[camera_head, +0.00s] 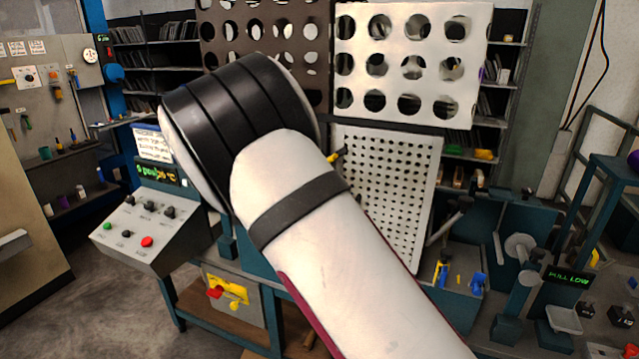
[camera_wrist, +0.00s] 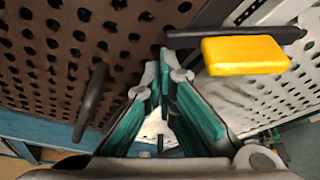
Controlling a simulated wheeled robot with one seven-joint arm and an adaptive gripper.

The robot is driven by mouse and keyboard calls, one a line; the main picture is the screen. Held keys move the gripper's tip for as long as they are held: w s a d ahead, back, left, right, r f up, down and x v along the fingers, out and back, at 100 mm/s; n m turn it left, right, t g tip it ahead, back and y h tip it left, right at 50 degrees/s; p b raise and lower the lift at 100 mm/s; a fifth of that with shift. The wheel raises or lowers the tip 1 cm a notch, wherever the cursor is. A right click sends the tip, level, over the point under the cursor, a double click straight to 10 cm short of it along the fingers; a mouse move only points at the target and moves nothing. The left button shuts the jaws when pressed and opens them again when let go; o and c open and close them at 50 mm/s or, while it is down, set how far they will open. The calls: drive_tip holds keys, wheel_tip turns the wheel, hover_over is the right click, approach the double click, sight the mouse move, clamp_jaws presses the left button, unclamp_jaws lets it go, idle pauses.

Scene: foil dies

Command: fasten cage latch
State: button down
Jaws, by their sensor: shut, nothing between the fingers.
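The cage shows in the wrist view as a brown perforated panel (camera_wrist: 35,60) on the left and a pale perforated panel (camera_wrist: 285,95) on the right. The latch has a yellow grip (camera_wrist: 245,55) on a dark bar at upper right. In the head view a small yellow piece (camera_head: 336,157), which looks like this grip, shows beside my arm. My gripper (camera_wrist: 163,78), with teal finger pads, is shut and empty, left of and below the yellow grip in the picture. I see no contact with it. A dark upright handle (camera_wrist: 90,103) is on the brown panel. My arm hides the gripper in the head view.
A control box (camera_head: 150,228) with buttons stands left of my arm. A pale panel with large round holes (camera_head: 487,60) is above. A bench fixture with a green "PULL LOW" display (camera_head: 567,276) is at right. Floor at lower left is clear.

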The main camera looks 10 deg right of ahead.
drive_tip(key=a+r+m+y, duration=0.1)
drive_tip(key=m, duration=0.1)
drive_tip(key=w+a+r+m+t+p, duration=0.1)
drive_tip(key=r+m, duration=0.1)
drive_tip(key=shift+w+y, duration=0.2)
drive_tip(key=shift+y, duration=0.2)
idle(0.4)
